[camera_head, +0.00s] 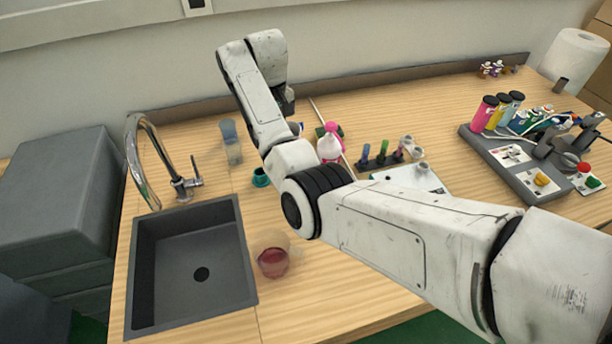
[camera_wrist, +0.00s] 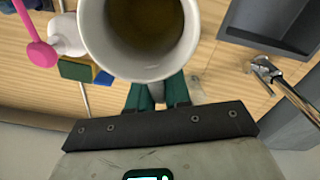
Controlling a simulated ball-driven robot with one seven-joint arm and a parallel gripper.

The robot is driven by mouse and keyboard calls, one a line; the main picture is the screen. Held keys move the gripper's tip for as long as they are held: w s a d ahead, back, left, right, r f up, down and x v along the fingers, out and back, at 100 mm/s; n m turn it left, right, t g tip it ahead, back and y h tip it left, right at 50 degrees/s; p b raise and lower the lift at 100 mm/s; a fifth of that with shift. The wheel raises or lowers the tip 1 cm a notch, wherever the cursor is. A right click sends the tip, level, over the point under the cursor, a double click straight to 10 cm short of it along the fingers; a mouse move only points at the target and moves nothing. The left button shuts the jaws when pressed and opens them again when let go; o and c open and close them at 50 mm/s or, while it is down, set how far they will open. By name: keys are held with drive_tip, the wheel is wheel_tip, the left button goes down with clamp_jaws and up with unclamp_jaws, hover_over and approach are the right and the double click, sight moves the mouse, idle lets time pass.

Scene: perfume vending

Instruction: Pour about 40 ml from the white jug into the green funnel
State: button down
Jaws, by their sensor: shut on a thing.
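The white jug (camera_wrist: 150,68) fills the top middle of the wrist view, its round mouth facing the camera. Amber-brown liquid (camera_wrist: 148,22) shows inside. My gripper (camera_wrist: 157,92) has green fingers shut on the jug's near side. In the head view my arm reaches toward the back of the counter; the jug cannot be made out there. A small teal-green piece (camera_head: 261,178), which looks like the green funnel, stands right of the sink, beside my arm. What lies under it is not clear. No stream of liquid shows.
A dark sink (camera_head: 200,275) with a curved tap (camera_head: 150,150) is at left. A clear cup of red liquid (camera_head: 272,262), a clear beaker (camera_head: 231,143) and a pink-topped white bottle (camera_head: 329,146) stand near my arm. A grey machine (camera_head: 515,175) is at right.

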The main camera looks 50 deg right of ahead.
wheel_tip(320, 180, down, 6)
drive_tip(key=shift+a+b, duration=0.3)
drive_tip(key=shift+b, duration=0.05)
drive_tip(key=shift+s, duration=0.1)
